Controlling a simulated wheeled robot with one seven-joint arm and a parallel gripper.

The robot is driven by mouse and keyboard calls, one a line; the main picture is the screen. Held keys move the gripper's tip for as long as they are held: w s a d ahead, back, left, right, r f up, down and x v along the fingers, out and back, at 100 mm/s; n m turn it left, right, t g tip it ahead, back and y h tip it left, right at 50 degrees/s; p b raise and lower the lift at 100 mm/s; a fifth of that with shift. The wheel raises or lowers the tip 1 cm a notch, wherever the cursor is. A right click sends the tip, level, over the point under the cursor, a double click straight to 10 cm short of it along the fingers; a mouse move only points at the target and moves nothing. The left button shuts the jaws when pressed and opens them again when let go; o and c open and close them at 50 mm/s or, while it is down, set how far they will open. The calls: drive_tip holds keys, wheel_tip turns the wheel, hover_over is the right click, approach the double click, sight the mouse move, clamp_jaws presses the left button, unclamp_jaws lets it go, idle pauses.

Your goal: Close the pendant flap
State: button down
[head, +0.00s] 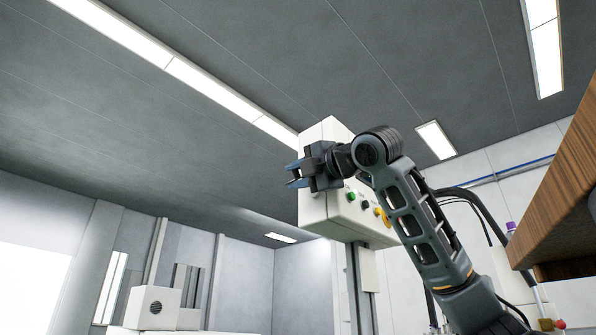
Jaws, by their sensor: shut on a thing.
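The pendant (345,212) is a pale box on a grey post, with green, black and yellow controls on its lower face. My gripper (289,174) is in front of its upper left part in the head view, fingers pointing left past the box's edge. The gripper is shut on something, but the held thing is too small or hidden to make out. My gripper and wrist cover part of the box. I cannot clearly tell the pendant flap from the box's other pale panels, nor how far it stands open.
A wooden shelf or tabletop edge (555,165) juts in at the right, close to my arm. A pale box with a round grille (155,308) stands at lower left. Ceiling lights hang above. The space left of my gripper looks clear.

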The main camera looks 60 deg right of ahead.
drive_tip(key=shift+s+d+f+b, duration=0.15)
drive_tip(key=shift+d+f, duration=0.1)
drive_tip(key=shift+f, duration=0.3)
drive_tip(key=shift+d+f+b, duration=0.1)
drive_tip(key=shift+d+f, duration=0.2)
drive_tip(key=shift+f, duration=0.25)
drive_tip(key=shift+s+d+f+b, duration=0.15)
drive_tip(key=shift+d+f, duration=0.1)
drive_tip(key=shift+f, duration=0.3)
drive_tip(key=shift+d+r, duration=0.15)
drive_tip(key=c, duration=1.2)
unclamp_jaws()
drive_tip(key=shift+o, duration=0.7)
drive_tip(key=shift+d, duration=0.1)
drive_tip(key=d+b+v, duration=0.1)
drive_tip(key=b+v, duration=0.1)
drive_tip(key=v, duration=0.7)
drive_tip(key=shift+f, duration=0.25)
drive_tip(key=shift+s, duration=0.1)
